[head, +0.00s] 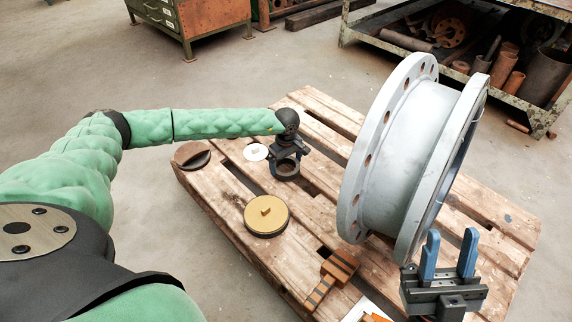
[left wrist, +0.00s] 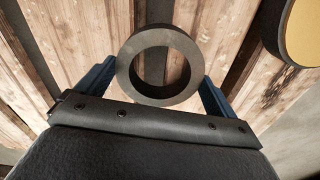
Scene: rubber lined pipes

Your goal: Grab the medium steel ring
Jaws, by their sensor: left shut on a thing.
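My left gripper (head: 287,160) reaches over the middle of the wooden pallet and is shut on a dark grey steel ring (head: 286,178). In the left wrist view the ring (left wrist: 123,68) sits between the two blue fingers (left wrist: 157,75), with its hole facing the camera and pallet planks behind it. I cannot tell whether the ring touches the planks. My right gripper (head: 449,254) is at the lower right in the head view, with its blue fingers apart and nothing between them.
A big grey flanged pipe (head: 408,150) stands on the pallet (head: 325,150) at the right. A brass-coloured disc (head: 266,215), a small white disc (head: 255,152), a dark round piece (head: 192,155) and an orange-brown block tool (head: 332,280) lie around. A shelf (head: 455,60) stands behind.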

